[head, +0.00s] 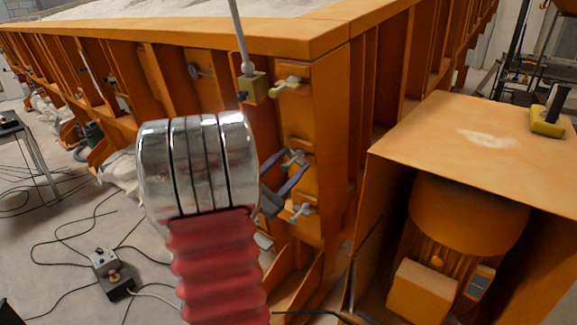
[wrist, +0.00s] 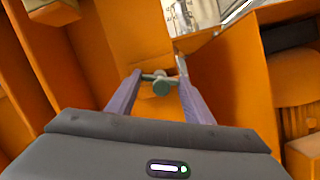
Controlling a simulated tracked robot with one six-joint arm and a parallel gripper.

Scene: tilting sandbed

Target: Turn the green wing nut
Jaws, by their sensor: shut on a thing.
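The fingers and my arm hide part of the nut and post there.
A yellowish wing nut (head: 290,85) sits above on the same post, and a bluish-grey one (head: 299,211) sits below. An orange cabinet (head: 470,140) stands close on the right. A control box (head: 108,270) and cables lie on the floor at left.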

